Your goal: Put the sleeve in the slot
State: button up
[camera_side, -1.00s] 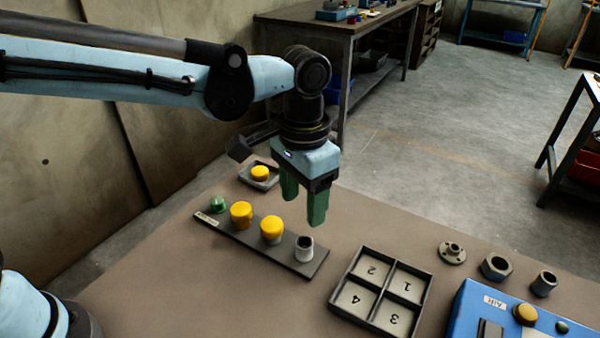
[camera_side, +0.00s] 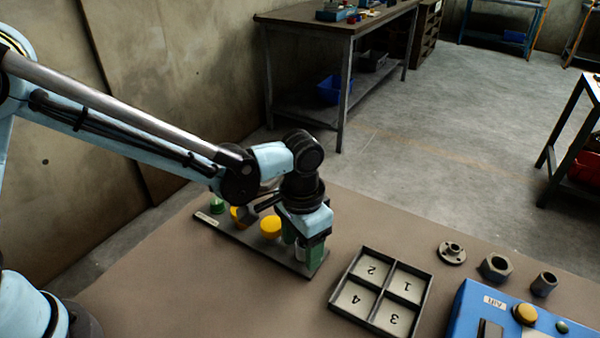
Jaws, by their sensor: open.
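A pale grey cylinder with a dark opening (camera_side: 300,254) stands at the right end of the long dark strip (camera_side: 262,255); it is mostly hidden by my gripper. My gripper (camera_side: 303,254) is low over that end of the strip, its green fingers open and on either side of the pale cylinder. I cannot tell whether they touch it. A dark grey hollow sleeve (camera_side: 544,284) stands at the far right, apart from my gripper. A tray (camera_side: 338,304) with four-way dividers and numbered compartments lies right of the strip. The blue box (camera_side: 468,300) has a dark slot-like opening (camera_side: 490,330).
Yellow-capped pieces (camera_side: 271,227) and a green one (camera_side: 217,204) stand on the strip left of my gripper. A flanged part (camera_side: 452,253) and a hex nut (camera_side: 496,267) lie beyond the tray.

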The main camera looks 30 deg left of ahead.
aim_at(302, 247)
jog(key=shift+f, duration=0.15)
jog(key=c, duration=1.1)
jog(key=shift+r, duration=0.55)
jog(key=r, duration=0.3)
jog(key=shift+s+d+r, duration=0.2)
jog(key=shift+s+r, duration=0.05)
jog(key=shift+s, duration=0.1)
jog(key=s+d+r, duration=0.5)
jog(key=s+r, duration=0.1)
jog(key=s, duration=0.3)
jog(key=w+a+r+n, duration=0.1)
jog(key=w+a+r, duration=0.1)
jog(key=a, duration=0.7)
jog(key=w+a+r+n, duration=0.2)
jog(key=a, duration=0.7)
jog(key=w+a+r+n, duration=0.1)
jog(key=w+a+r, duration=0.1)
jog(key=a, duration=0.7)
jog(key=shift+w+a+r+n, duration=0.1)
jog(key=shift+n, duration=0.2)
